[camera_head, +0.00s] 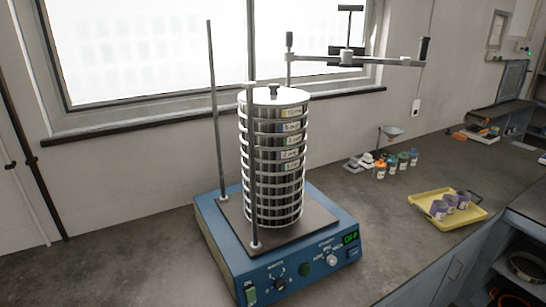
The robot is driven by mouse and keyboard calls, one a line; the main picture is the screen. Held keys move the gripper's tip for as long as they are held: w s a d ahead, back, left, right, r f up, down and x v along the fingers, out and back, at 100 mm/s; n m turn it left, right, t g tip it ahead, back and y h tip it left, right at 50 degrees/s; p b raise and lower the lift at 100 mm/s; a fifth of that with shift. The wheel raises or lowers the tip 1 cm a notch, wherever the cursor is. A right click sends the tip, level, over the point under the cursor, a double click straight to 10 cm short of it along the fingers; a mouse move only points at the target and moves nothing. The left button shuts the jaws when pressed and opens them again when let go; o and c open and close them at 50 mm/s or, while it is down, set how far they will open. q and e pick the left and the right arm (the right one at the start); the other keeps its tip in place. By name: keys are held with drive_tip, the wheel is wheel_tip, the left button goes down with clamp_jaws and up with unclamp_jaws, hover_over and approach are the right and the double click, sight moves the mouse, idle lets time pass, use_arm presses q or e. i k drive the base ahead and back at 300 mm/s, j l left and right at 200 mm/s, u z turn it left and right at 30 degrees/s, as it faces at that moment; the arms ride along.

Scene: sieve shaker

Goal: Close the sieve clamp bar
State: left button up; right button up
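The sieve shaker has a blue base (300,272) with a front control panel and a lit green display. A tall stack of metal sieves (272,215) stands upright on its dark plate, topped by a round lid (285,97) with a dark knob. The clamp bar (385,60) is swung out to the right at the back, above lid height and not across the lid. It carries a black T-shaped screw handle (349,28) and a dark grip (423,48) at its right end. Neither of my grippers shows.
Upright rods (213,120) stand at the stack's left and front. On the bench to the right are small jars (391,166) with coloured lids and a yellow tray (462,219) holding purple containers. A window (150,50) is behind. The bench left of the shaker is clear.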

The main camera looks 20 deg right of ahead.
sight(337, 55)
drive_tip(key=l, duration=1)
drive_tip(key=i+l+z, duration=0.15)
drive_tip(key=l, duration=0.85)
